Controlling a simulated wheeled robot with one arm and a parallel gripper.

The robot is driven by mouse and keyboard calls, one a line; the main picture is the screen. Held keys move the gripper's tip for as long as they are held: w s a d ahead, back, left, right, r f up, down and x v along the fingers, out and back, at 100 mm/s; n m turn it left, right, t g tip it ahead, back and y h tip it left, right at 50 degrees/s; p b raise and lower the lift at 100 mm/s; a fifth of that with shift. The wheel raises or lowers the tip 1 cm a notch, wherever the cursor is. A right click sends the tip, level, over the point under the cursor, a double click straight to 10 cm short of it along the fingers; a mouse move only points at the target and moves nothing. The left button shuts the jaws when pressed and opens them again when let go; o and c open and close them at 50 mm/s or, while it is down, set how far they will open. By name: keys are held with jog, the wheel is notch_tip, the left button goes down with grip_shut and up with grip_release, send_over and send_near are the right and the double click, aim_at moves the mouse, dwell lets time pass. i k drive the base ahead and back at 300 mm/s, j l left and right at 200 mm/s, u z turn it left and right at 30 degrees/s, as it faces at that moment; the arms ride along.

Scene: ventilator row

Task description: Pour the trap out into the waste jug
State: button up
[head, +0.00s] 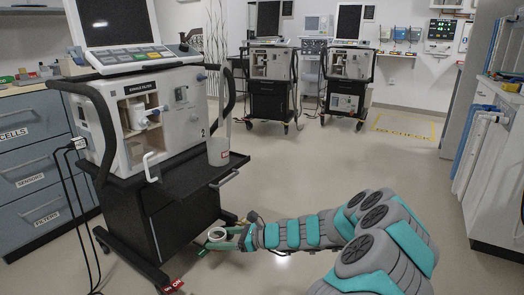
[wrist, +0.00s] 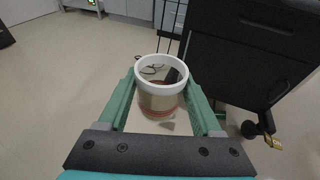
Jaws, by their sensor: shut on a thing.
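My gripper (head: 222,240) is low beside the front ventilator cart, near the floor. In the wrist view its green fingers (wrist: 165,107) are shut on the trap (wrist: 160,102), a small clear cup with a white rim. Something brownish shows in its lower part.
The front ventilator (head: 150,110) stands on a black cart (head: 170,225) with casters and red tags at its foot. Its shelf (head: 190,180) juts out above my gripper. Open floor (head: 330,165) lies to the right.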

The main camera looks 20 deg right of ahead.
aim_at(218, 147)
jog(key=i+j+z, duration=0.55)
jog(key=j+z, duration=0.15)
jog(key=j, duration=0.15)
jog(key=i+j, duration=0.1)
jog(key=j, duration=0.1)
